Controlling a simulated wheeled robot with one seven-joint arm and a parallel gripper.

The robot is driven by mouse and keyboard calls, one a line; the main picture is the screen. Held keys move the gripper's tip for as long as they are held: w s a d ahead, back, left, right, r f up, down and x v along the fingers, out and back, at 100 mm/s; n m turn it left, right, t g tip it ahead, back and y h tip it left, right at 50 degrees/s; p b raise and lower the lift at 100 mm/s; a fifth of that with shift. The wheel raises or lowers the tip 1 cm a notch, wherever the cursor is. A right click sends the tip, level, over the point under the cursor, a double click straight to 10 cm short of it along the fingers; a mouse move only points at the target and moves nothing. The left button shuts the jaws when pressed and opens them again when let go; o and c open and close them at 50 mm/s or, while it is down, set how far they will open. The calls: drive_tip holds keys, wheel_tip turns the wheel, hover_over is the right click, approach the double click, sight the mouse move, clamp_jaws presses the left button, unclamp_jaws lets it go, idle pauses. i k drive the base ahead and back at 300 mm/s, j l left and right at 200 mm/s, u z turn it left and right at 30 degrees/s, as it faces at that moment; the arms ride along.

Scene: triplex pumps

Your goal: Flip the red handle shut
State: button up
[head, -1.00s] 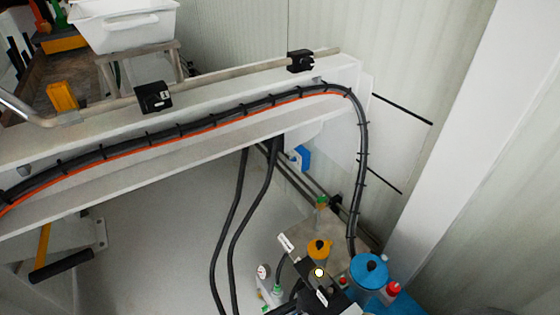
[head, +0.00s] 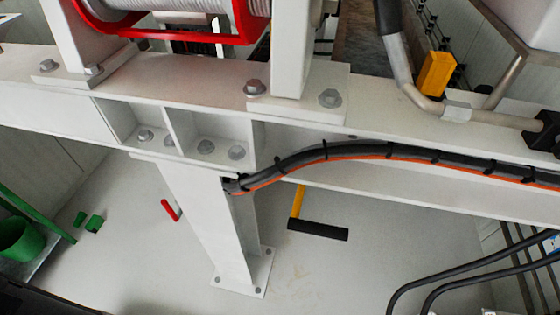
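A small red handle (head: 171,210) shows low in the head view, just left of the white steel post (head: 207,220). It is a short, slanted bar. What it is mounted on is hard to make out, and I cannot tell whether it stands open or shut. A larger red tubular frame (head: 170,38) curves around a white ribbed drum at the top. My gripper is not in view.
A white beam (head: 60,105) with a black and orange cable bundle (head: 390,152) crosses the view. A yellow lever with a black grip (head: 318,229) sits right of the post. A green bucket (head: 18,238) stands at left. Pale floor (head: 330,270) lies open below.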

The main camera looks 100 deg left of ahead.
sight(176, 217)
drive_tip(key=u, duration=2.1)
drive_tip(key=k+l+u, duration=0.55)
drive_tip(key=k+u, duration=0.2)
drive_tip(key=u, duration=0.15)
drive_tip(key=k+l, duration=0.15)
